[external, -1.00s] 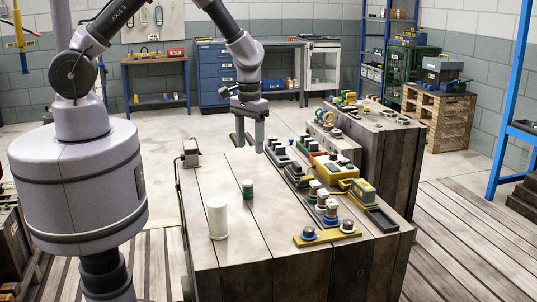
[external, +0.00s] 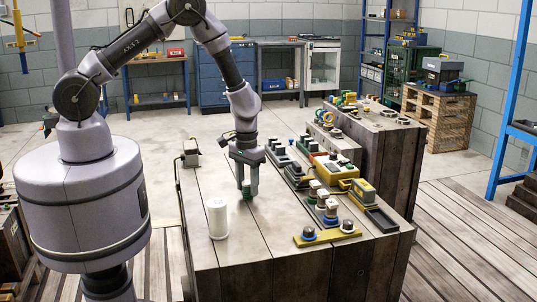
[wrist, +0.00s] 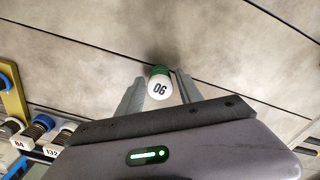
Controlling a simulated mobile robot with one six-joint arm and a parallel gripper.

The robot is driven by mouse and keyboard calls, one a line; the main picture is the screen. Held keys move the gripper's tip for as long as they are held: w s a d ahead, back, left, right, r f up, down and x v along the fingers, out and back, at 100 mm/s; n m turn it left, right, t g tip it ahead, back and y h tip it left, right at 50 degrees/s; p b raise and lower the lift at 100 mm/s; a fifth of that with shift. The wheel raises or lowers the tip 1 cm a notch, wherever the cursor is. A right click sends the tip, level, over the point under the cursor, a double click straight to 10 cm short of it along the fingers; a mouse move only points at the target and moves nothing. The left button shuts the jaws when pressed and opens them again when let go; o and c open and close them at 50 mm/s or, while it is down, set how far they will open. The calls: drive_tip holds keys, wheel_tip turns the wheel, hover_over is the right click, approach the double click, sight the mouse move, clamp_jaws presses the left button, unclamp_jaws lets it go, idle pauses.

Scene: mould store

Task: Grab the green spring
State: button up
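The green spring (external: 247,190) stands upright on the grey plank top of the workbench. In the wrist view its green coil (wrist: 159,70) shows behind a white round end marked with digits, either 06 or 90. My gripper (external: 247,186) points down over it, with one finger on each side of the spring. In the wrist view the gripper (wrist: 159,76) is open, and a narrow gap seems to show between the spring and the fingers. Contact on either side cannot be made out clearly. The spring's lower part is partly hidden.
A white cylinder (external: 217,219) stands close to the left of the spring. A yellow rack (external: 327,238) with several labelled springs and other trays line the bench's right side. A small box (external: 190,152) sits at the back left corner. The bench front middle is clear.

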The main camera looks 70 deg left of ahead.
clamp_jaws()
